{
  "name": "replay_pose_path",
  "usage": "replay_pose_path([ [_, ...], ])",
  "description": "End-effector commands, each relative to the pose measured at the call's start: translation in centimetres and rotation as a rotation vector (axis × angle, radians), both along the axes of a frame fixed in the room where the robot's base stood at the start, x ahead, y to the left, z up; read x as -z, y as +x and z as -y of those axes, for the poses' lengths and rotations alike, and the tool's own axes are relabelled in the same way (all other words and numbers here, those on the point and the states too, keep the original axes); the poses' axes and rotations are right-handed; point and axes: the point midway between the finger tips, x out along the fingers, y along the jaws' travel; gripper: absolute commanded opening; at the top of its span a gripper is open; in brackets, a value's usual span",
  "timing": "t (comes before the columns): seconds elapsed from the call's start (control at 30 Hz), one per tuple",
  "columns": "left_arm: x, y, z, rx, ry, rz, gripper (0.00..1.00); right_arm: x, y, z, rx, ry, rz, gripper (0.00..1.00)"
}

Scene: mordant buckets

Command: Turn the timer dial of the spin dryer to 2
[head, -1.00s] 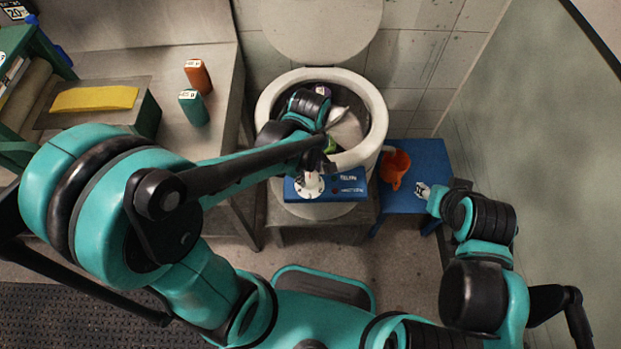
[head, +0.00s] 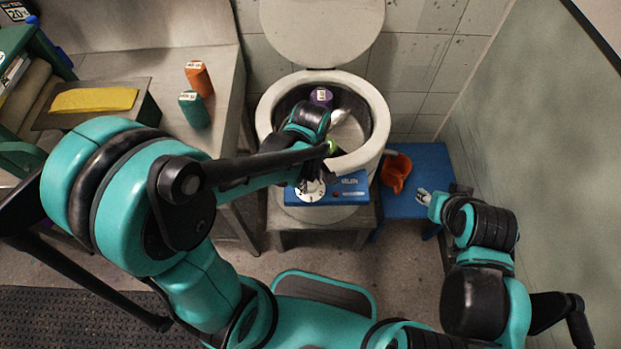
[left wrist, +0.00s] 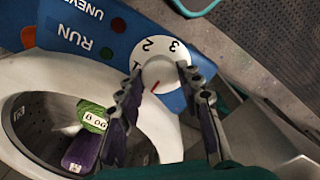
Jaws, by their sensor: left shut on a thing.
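The spin dryer (head: 379,105) is a pale round tub with its lid open behind it and a blue control panel (head: 348,186) in front. The white timer dial (head: 309,193) is at the panel's left part, partly covered by my left gripper (head: 316,175). In the left wrist view, the fingers of my left gripper (left wrist: 159,80) are shut on the knob of the dial (left wrist: 165,48). The knob's red mark points down-left, away from the 2. My right gripper (head: 424,197) is open and empty.
A purple container (head: 321,96) and a green one (left wrist: 92,118) are in the drum. An orange jug (head: 396,172) stands on a blue stool (head: 428,160) at the right.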

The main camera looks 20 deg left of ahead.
Motion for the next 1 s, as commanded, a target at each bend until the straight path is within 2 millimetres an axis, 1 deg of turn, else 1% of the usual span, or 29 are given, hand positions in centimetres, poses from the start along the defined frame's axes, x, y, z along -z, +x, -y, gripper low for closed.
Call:
replay_pose_path([
  [0.27, 0.02, 0.03, -0.04, 0.133, 0.002, 0.000, 0.07, -0.01, 0.00, 0.00, 0.000, 0.000, 0.000, 0.40],
  [1.0, 0.03, 0.05, -0.05, 0.820, 0.002, 0.001, 0.07, -0.11, 0.00, 0.00, 0.000, 0.000, 0.000, 0.40],
])
